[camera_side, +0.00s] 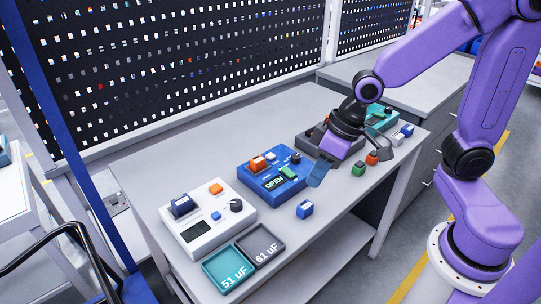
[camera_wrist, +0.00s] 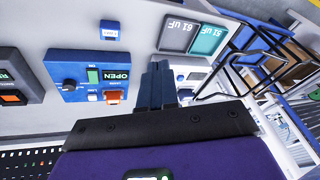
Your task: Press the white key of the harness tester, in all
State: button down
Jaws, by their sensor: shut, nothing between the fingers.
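The blue box with the OPEN display (camera_side: 243,179), which looks like the harness tester, sits mid-bench in the side view. It carries an orange block (camera_side: 258,163), a green key (camera_side: 287,172) and a dark knob (camera_side: 296,158). It also shows at the left of the wrist view (camera_wrist: 66,68). A small pale patch (camera_side: 270,156) lies beside the orange block; I cannot tell whether it is the white key. My gripper (camera_side: 315,182) is shut and empty, its blue fingers just right of this box in the side view. In the wrist view the fingertips (camera_wrist: 158,66) point away from the camera.
A white meter box (camera_side: 197,245) stands left, with teal (camera_side: 223,284) and dark (camera_side: 271,256) trays before it. A loose blue block (camera_side: 304,209) and green block (camera_side: 358,169) lie near the front edge. A dark box (camera_side: 315,142) sits behind my gripper.

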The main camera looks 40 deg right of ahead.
jog(key=w+d+f+m+t, duration=0.15)
jog(key=w+m, duration=0.25)
jog(key=w, duration=0.4)
jog(key=w+d+m+t, duration=0.1)
jog(key=w+m+t, duration=0.15)
jog(key=w, duration=0.45)
jog(key=m+t+h, duration=0.2)
jog(key=m+t, duration=0.1)
jog(key=m, duration=0.4)
send_over(273, 156)
jog(key=shift+f+n, duration=0.2)
jog(key=shift+n, duration=0.15)
jog(key=shift+s+f, duration=0.1)
jog(key=shift+f, duration=0.05)
jog(key=shift+f, duration=4.25)
jog(key=shift+f, duration=0.1)
jog(key=shift+f, duration=0.35)
